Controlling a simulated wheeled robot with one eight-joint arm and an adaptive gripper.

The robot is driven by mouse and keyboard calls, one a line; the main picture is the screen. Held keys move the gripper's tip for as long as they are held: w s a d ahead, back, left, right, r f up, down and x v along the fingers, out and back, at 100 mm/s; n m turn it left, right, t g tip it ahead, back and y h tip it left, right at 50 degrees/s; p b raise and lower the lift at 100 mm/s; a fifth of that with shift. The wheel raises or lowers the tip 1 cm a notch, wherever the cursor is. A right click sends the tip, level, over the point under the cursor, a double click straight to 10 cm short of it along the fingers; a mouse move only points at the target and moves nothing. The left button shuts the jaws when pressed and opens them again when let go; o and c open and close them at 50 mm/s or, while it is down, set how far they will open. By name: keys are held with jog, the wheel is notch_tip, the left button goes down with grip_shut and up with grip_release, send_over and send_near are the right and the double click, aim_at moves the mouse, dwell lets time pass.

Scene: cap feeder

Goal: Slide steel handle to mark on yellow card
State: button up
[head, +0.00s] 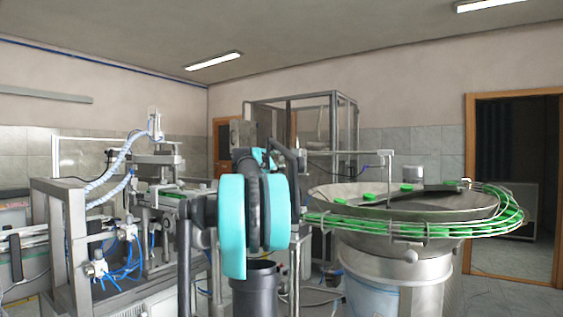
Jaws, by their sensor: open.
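I cannot make out a steel handle or a yellow card in the head view. My teal and black arm stands upright in the middle and covers part of the machinery behind it. Dark parts show just above and behind its teal shells, but I cannot make out gripper fingers among them. Whatever lies directly behind the arm is hidden.
A steel feeder bowl (330,207) with green caps (412,173) stands at right, with a curved rail of green caps (505,207) around it. A framed machine (72,235) with blue hoses fills the left. A doorway (515,180) is at far right.

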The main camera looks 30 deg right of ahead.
aim_at(280, 160)
jog(key=shift+x, duration=2.95)
grip_shut()
